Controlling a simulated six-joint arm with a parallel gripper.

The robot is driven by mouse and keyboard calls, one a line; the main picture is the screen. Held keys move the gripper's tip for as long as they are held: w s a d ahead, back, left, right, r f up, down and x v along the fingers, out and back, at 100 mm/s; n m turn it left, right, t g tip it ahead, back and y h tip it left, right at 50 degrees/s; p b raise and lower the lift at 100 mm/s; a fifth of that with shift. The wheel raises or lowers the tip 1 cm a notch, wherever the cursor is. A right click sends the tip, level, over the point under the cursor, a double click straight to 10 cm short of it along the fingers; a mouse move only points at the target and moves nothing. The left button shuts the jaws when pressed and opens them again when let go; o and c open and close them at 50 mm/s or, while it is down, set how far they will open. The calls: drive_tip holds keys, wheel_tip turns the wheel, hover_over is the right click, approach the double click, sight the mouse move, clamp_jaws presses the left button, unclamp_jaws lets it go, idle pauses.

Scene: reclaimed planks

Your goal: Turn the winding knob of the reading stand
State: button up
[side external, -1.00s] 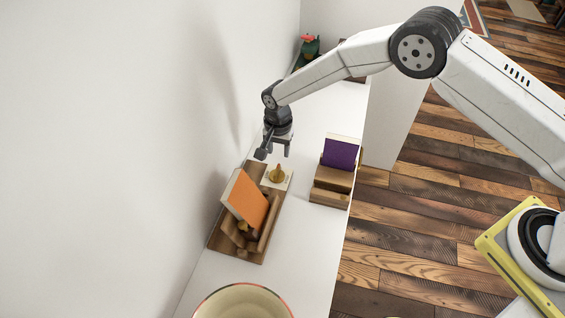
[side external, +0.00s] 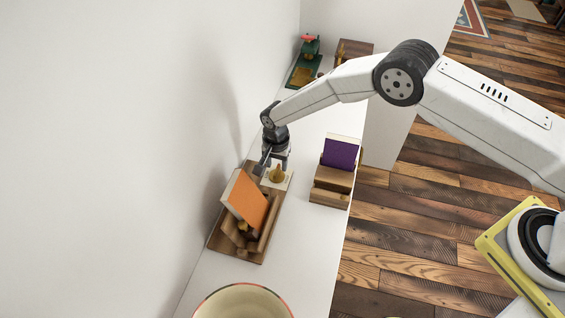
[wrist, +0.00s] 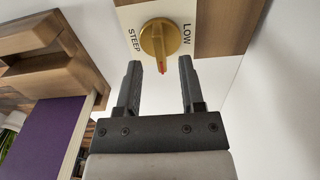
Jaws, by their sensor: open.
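The reading stand (side external: 217,237) is a wooden base with a tilted orange book or board (side external: 247,199) on it, on the white shelf. Its winding knob (side external: 277,173) is brass, on a pale plate at the stand's far end. In the wrist view the knob (wrist: 160,40) sits between the words STEEP and LOW, and a red mark shows on its pointed end. My gripper (wrist: 158,62) is open, its two fingers on either side of the knob's near end, not seen touching it. In the side view my gripper (side external: 272,162) hangs low just over the knob plate.
A wooden holder (side external: 330,195) with a purple book (side external: 340,152) stands to the right. A round bowl (side external: 242,287) is at the front. A green item (side external: 305,65) and a wooden item stand at the back. The white wall is close on the left.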

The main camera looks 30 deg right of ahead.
sight(277, 173)
drive_tip(key=shift+f, duration=1.4)
clamp_jaws()
